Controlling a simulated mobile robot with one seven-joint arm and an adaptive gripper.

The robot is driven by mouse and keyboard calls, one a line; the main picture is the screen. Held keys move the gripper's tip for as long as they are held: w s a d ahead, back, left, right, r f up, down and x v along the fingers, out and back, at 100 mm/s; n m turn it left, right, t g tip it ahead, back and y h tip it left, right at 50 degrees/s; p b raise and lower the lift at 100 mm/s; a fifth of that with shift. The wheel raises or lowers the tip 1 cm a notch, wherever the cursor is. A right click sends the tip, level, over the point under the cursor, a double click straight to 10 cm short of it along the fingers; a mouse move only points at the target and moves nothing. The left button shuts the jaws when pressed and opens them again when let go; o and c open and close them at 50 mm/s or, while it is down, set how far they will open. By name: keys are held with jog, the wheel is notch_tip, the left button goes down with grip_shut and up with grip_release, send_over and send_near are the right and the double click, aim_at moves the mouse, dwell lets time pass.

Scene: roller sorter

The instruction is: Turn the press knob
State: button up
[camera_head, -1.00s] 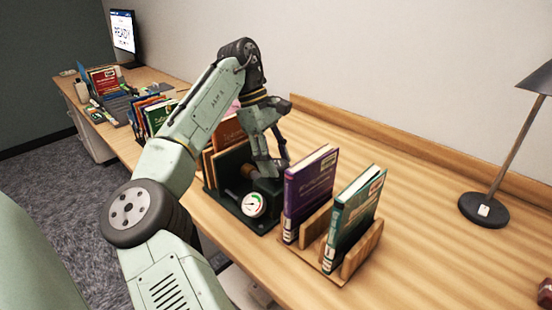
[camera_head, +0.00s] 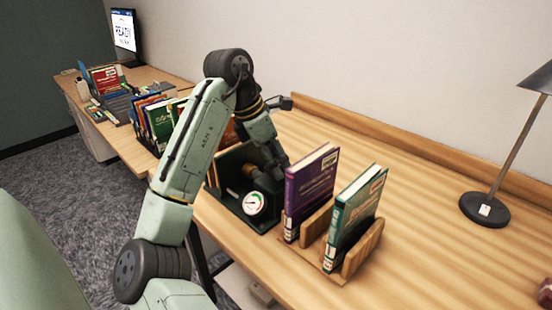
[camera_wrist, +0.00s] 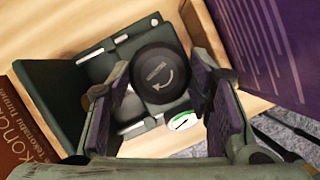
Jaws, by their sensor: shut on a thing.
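The press (camera_head: 232,205) is a dark green device on the desk with a white round gauge (camera_head: 255,203) at its front. In the wrist view the black round knob (camera_wrist: 158,78) shows a curved arrow on its top. My gripper (camera_wrist: 162,88) has its two purple-padded fingers on either side of the knob and is shut on it. In the head view my gripper (camera_head: 275,155) points down at the right part of the press, and the knob is hidden there. The gauge (camera_wrist: 184,121) also shows partly between the fingers in the wrist view.
A purple book (camera_head: 310,190) stands in a wooden holder close to the right of the press, beside a green book (camera_head: 355,215). More books (camera_head: 155,120) stand to the left. A lamp (camera_head: 485,210) is at far right. The desk (camera_head: 420,190) between is clear.

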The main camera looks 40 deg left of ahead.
jog(key=shift+f+n+y, duration=0.1)
jog(key=shift+n+y, duration=0.5)
jog(key=shift+n, duration=1)
jog(key=shift+d, duration=0.1)
jog(key=o, duration=1.1)
jog(key=v, duration=1.2)
jog(key=shift+s, duration=0.2)
jog(key=shift+o, duration=0.2)
